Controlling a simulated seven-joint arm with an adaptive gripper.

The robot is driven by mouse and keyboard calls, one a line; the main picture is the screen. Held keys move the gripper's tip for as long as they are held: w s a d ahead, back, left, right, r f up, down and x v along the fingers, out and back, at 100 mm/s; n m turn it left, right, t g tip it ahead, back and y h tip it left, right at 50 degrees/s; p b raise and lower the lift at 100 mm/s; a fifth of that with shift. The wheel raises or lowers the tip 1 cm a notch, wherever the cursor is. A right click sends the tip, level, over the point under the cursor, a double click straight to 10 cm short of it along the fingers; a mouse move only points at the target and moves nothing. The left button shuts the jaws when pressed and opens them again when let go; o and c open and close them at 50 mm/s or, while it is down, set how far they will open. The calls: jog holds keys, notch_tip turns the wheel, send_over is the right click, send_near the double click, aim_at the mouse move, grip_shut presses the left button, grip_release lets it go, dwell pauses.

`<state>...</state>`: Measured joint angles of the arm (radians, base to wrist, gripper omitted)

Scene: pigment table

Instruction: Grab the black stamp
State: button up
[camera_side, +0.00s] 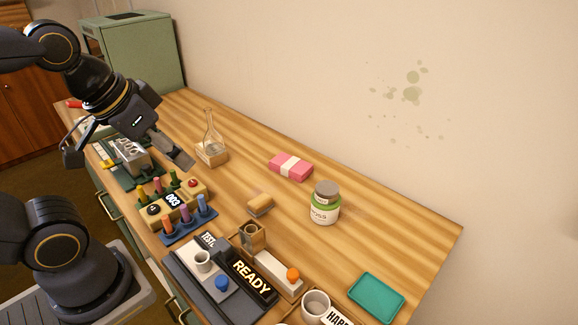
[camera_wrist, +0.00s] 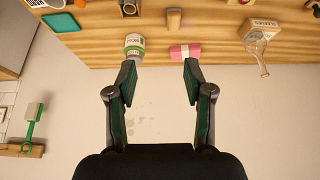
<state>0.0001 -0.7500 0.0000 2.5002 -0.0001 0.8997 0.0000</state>
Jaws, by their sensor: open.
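My gripper (camera_side: 172,152) is at the far left part of the table, above a dark green board and a metal device. In the wrist view my gripper (camera_wrist: 158,75) has its two fingers wide apart with nothing between them. I cannot pick out a black stamp with certainty. A dark block (camera_side: 221,248) stands on the dark tray near the READY sign, and a round black knob (camera_side: 153,210) sits on a wooden block beside the 003 label. Either is too small to identify.
A glass flask (camera_side: 211,140) on a wooden block stands close to my gripper. Further right are a pink pack (camera_side: 290,167), a sponge (camera_side: 260,204), a green-labelled jar (camera_side: 325,204) and a teal tray (camera_side: 376,297). A rack of coloured vials (camera_side: 188,222) is near the front edge.

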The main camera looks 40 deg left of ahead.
jog(key=w+a+r+m+y, duration=0.2)
jog(key=w+a+y, duration=0.1)
jog(key=a, duration=0.4)
jog(key=w+a+r+m+g+y, duration=0.1)
jog(key=w+a+m+y, duration=0.15)
jog(key=a, duration=0.35)
jog(key=w+a+r+m+y, duration=0.1)
jog(key=w+a+r+y, duration=0.2)
jog(key=a, duration=0.4)
jog(key=w+a+f+m+y, duration=0.5)
jog(key=w+a+m, duration=0.2)
jog(key=a, duration=0.5)
jog(key=a+f+m+g, duration=0.1)
jog(key=a+f+m, duration=0.1)
jog(key=f, duration=0.6)
jog(key=s+a+f+m, duration=0.1)
jog(key=a+f+m, duration=0.2)
jog(key=f, duration=0.6)
jog(key=s+a+f+m+g, duration=0.1)
jog(key=a+f, duration=0.3)
jog(key=f, duration=0.4)
jog(key=shift+a+f+m+g, duration=0.25)
jog(key=shift+f+m+g, duration=0.05)
jog(key=shift+m, duration=0.35)
jog(key=shift+f, duration=0.65)
jog(key=x, duration=0.5)
jog(key=shift+w+f, duration=0.1)
jog(key=shift+f, duration=0.15)
